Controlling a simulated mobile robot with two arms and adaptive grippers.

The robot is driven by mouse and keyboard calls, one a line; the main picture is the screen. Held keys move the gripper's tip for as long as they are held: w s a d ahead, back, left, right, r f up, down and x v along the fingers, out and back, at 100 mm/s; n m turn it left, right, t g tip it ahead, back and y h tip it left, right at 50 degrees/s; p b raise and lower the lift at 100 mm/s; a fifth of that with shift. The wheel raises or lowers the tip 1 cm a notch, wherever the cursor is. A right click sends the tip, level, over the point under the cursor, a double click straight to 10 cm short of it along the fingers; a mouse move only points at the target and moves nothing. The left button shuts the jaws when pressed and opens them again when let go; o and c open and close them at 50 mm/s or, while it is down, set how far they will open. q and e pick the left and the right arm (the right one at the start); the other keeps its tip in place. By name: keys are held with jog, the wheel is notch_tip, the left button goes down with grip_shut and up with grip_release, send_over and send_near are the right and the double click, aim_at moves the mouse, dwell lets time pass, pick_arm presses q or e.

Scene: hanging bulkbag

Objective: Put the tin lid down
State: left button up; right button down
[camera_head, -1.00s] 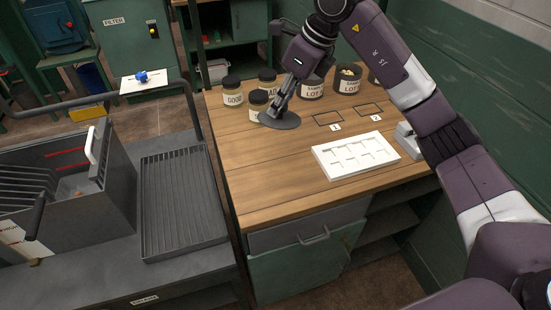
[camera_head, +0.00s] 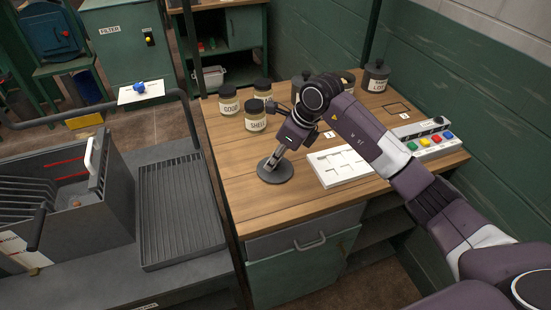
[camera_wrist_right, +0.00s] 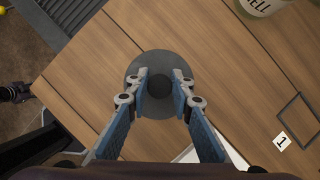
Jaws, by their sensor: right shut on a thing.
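The tin lid (camera_head: 284,173) is a dark grey disc with a round knob. It is low over the wooden bench top or on it, left of the white tray; I cannot tell if it touches the wood. My right gripper (camera_head: 275,163) points down at it. In the right wrist view the fingers (camera_wrist_right: 159,88) are shut on the knob of the lid (camera_wrist_right: 159,109). My left gripper is not in view.
The white compartment tray (camera_head: 330,172) lies just right of the lid. Labelled jars (camera_head: 255,118) and dark tins (camera_head: 375,77) stand at the back. A colour-button box (camera_head: 430,138) is at the right. The bench top's front left (camera_head: 250,215) is bare.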

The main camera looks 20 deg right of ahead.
jog(key=c, duration=2.1)
grip_release()
jog(key=shift+s+d+f, duration=0.1)
jog(key=shift+s+f, duration=0.05)
jog(key=shift+f, duration=0.25)
jog(key=o, duration=0.6)
jog(key=shift+f, duration=0.1)
jog(key=shift+c, duration=0.2)
jog(key=o, duration=0.5)
jog(key=shift+o, duration=0.2)
jog(key=shift+w+r, duration=0.2)
jog(key=shift+r, duration=0.05)
jog(key=shift+d+r, duration=0.15)
jog(key=shift+r, duration=0.15)
jog(key=b+v, duration=0.1)
jog(key=v, duration=1)
jog(key=shift+r, duration=0.2)
jog(key=shift+s, duration=0.1)
